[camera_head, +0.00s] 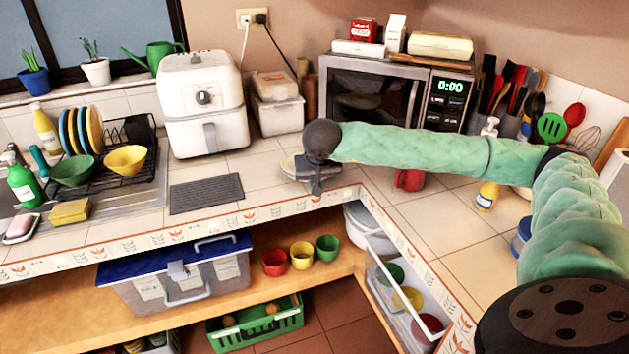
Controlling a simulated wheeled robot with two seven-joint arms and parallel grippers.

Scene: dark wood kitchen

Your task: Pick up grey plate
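A light grey round plate (289,166) lies on the tiled counter near the inner corner, in front of the white containers. It is partly hidden behind my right gripper (316,188). My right arm, in a green sleeve, reaches in from the right, and its dark gripper points down at the plate's right side. The fingers overlap the plate's near right edge in the picture. They are small and dark, so I cannot tell whether they are open, shut or touching it. My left gripper is not in view.
A white air fryer (203,105) stands left of the plate and a microwave (390,95) behind it. A red mug (409,180) is to the right, below my arm. A dark ribbed mat (206,194) lies left. Bare counter (440,225) is at the right.

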